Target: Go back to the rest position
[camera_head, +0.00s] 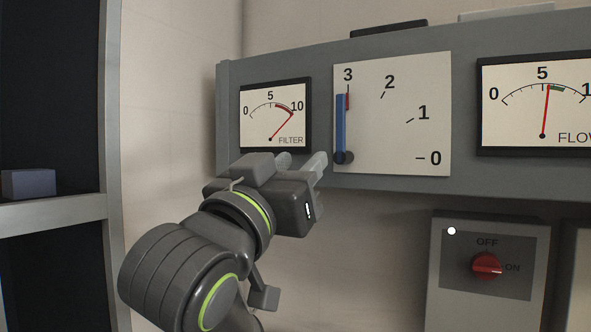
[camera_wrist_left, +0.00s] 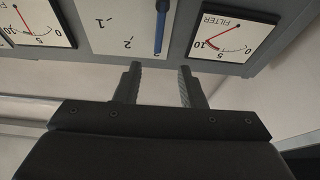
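My left gripper (camera_head: 303,162) is in front of the panel, just below and left of the lever dial (camera_head: 395,120). Its two fingers are apart with nothing between them, as the left wrist view also shows (camera_wrist_left: 158,72). My right gripper is in neither view.
The FILTER gauge (camera_head: 274,115) and the FLOW gauge (camera_head: 540,100) flank the dial on the grey panel. A box with a red OFF/ON knob (camera_head: 487,266) hangs below, at the right. A grey rack post (camera_head: 112,150) stands at the left. Bare wall shows below the panel.

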